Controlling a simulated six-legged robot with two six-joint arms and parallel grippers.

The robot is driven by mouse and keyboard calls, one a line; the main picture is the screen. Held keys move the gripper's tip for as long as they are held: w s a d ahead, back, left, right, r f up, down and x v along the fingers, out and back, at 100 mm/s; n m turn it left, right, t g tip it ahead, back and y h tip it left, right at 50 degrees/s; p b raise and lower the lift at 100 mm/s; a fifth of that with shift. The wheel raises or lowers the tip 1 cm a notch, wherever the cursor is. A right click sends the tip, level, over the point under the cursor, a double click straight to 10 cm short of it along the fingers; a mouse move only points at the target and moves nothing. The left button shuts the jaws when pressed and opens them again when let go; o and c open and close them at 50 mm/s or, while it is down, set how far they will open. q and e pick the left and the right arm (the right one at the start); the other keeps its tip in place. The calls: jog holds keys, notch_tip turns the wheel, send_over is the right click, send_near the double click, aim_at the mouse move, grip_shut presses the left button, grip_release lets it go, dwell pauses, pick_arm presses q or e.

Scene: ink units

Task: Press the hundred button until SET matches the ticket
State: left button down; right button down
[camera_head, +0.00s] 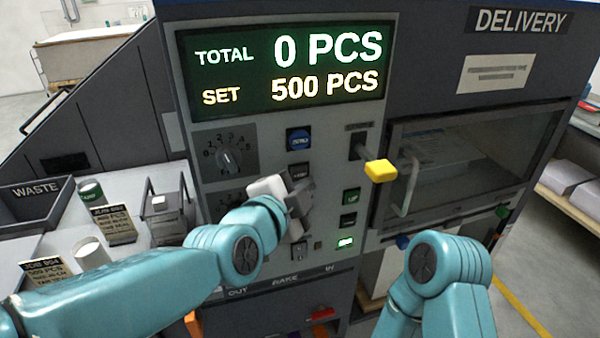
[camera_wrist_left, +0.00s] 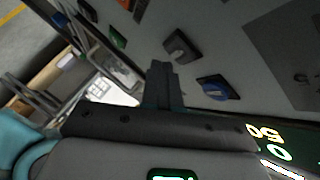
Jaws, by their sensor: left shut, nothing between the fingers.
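The display (camera_head: 280,68) on the grey machine reads TOTAL 0 PCS and SET 500 PCS. A blue button (camera_head: 298,140) sits below it, with a black button (camera_head: 299,171) under that; the black button's label is too small to read. My left gripper (camera_head: 304,190) is shut and empty, just below the black button at the panel. In the left wrist view its fingers (camera_wrist_left: 162,82) point toward the panel beside the black button (camera_wrist_left: 181,46); I cannot tell whether they touch. The front ticket (camera_head: 45,271) at the left reads 500 PCS. My right gripper is out of view.
A dial (camera_head: 226,158) is left of the buttons. A yellow-knobbed lever (camera_head: 380,170) sticks out at the right, next to the delivery door (camera_head: 465,165). Green buttons (camera_head: 351,195) lie below the lever. A second ticket (camera_head: 113,224) and a waste bin (camera_head: 38,195) are at the left.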

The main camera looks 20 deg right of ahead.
pick_arm(q)
jog(key=shift+s+p, duration=1.45)
jog(key=shift+s, duration=1.1)
jog(key=a+f+n+g+y, duration=0.2)
jog(key=a+f+n, duration=0.25)
jog(key=f, duration=0.55)
jog(key=a+f+n+g+y, duration=0.1)
jog(key=a+f+n+y, duration=0.15)
jog(key=a+f, duration=0.55)
jog(key=a+f+n+g+y, duration=0.1)
jog(key=a+f+n+g, duration=0.2)
jog(key=f, duration=1)
jog(key=s+a+f+n+g, duration=0.2)
jog(key=s+a+f+n, duration=0.3)
jog(key=s, duration=0.4)
jog(key=s+a+f+n+g, duration=0.3)
jog(key=s+a+f+n, duration=0.1)
jog(key=s+f+n, duration=0.3)
notch_tip(320, 180, down, 3)
jog(key=shift+s+a+r+y, duration=0.1)
jog(key=shift+s+a+y, duration=0.3)
jog(key=shift+s, duration=0.65)
